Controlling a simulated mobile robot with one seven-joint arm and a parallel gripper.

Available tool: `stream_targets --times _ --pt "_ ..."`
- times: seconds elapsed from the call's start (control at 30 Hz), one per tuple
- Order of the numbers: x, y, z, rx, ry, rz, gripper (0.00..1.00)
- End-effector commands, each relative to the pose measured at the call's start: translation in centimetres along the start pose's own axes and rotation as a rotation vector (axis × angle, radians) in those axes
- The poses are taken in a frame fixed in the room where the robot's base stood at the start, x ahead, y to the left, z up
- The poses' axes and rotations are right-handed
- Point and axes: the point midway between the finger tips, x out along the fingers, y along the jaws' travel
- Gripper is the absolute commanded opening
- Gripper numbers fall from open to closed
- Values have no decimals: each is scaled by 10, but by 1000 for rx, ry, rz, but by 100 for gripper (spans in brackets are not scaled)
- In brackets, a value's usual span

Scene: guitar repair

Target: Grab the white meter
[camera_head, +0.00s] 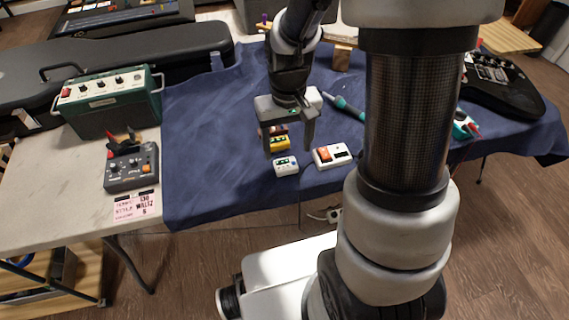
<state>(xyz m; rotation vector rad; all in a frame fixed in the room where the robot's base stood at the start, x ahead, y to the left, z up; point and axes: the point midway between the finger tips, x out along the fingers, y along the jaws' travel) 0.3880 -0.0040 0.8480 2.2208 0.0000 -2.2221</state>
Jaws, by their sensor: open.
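A small white box-shaped device (287,167) with a small dark display-like patch lies on the blue cloth, near the table's front edge; it looks like the white meter, but its markings are too small to read. A second white device (332,155) with an orange part and a dark patch lies just to its right. My gripper (288,148) points down with its fingers apart and nothing visibly held. I cannot tell the exact height of the fingertips.
A teal-handled tool (345,106) lies behind on the blue cloth (205,150). A teal-and-white device with red parts (464,126) is at right, partly hidden by my arm. A green amplifier-like box (110,102) and a grey device (131,165) stand at left. The cloth left of my gripper is clear.

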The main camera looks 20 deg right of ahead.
Motion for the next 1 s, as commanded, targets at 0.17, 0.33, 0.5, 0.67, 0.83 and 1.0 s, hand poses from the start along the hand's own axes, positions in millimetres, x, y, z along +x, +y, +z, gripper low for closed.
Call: stream_targets --times 0.17,0.33,0.5,0.67,0.83,1.0 --pt "11 0 0 0 0 0 67" --pt "28 -2 1 0 -2 0 67" --pt "54 -4 2 1 -4 0 67" --pt "62 -4 1 0 1 -1 67" --pt "61 -4 1 0 1 -1 62" --pt "61 -4 1 0 1 -1 33"
